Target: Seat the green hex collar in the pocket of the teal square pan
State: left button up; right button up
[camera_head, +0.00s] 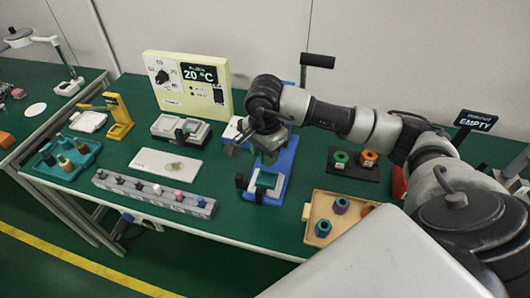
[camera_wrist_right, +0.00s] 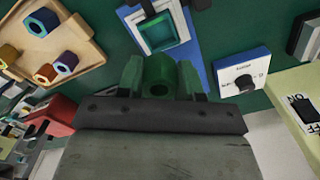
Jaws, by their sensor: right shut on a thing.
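My right gripper (camera_head: 264,152) hangs above the blue fixture (camera_head: 283,170) in the head view. In the right wrist view my right gripper (camera_wrist_right: 160,78) is shut on the green hex collar (camera_wrist_right: 160,88), with its bore facing the camera. The teal square pan (camera_head: 266,180) sits on the blue fixture, between dark clamp parts. In the wrist view the pan (camera_wrist_right: 158,33) shows its open square pocket, beyond the collar and apart from it in the picture. The exact height gap cannot be told. My left gripper is not in view.
A wooden tray (camera_head: 313,226) with several coloured collars stands right of the fixture. A dark mat (camera_head: 352,172) behind it bears green and orange collars. A long grey rack (camera_head: 150,194), a white plate (camera_head: 166,164) and a yellow control box (camera_head: 188,83) stand left. Green table shows between them.

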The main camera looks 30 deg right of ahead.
jog(key=b, duration=0.5)
send_over(265, 182)
jog(key=shift+f, duration=2.9)
jog(key=shift+b, duration=0.65)
jog(key=shift+f+b, duration=1.15)
jog(key=shift+f, duration=0.1)
jog(key=o, duration=1)
jog(key=shift+r, duration=0.1)
notch_tip(265, 182, up, 11)
jog(key=shift+f, duration=0.15)
